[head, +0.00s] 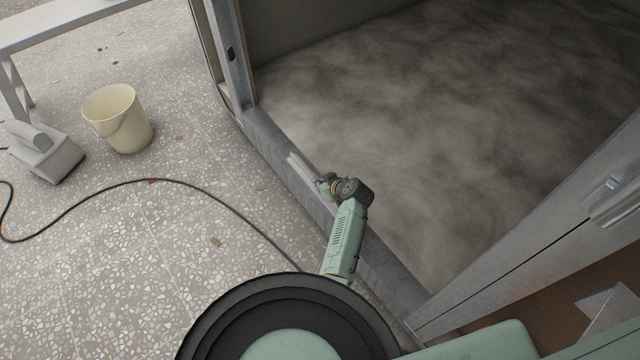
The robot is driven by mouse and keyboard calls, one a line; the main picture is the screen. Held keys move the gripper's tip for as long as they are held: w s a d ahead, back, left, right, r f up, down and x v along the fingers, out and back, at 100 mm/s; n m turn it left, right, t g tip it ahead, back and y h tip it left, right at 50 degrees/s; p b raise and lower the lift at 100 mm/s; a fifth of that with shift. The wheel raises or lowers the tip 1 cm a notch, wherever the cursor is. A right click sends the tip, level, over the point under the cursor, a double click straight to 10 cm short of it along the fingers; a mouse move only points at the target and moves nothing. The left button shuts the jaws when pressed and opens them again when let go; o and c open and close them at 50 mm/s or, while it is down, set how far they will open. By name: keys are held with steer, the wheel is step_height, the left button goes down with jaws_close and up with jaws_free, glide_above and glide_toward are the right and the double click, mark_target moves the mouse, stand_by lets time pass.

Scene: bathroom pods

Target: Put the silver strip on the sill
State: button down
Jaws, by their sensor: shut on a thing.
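The sill (268,140) is a grey ledge running diagonally along the open front of the pod, from the upright post down to the lower right. The silver strip (301,166) is a short, narrow, pale bar at or just above the sill, roughly in line with it. My gripper (321,181) is small in view at the end of my green arm and is shut on the near end of the strip. My wrist hides part of that end. I cannot tell whether the strip touches the sill.
A metal post (236,55) stands at the sill's far end, and a grey frame (530,235) rises at the right. The pod floor (440,130) is bare. A cream bucket (118,118), a grey machine (45,155) and a dark cable (190,185) are on the speckled floor. A bench (85,22) stands top left.

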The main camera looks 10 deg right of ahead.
steer(key=c, duration=1.8)
jaws_free()
steer(key=p+v, duration=0.1)
steer(key=v, duration=1.1)
steer(key=shift+a+r, duration=0.1)
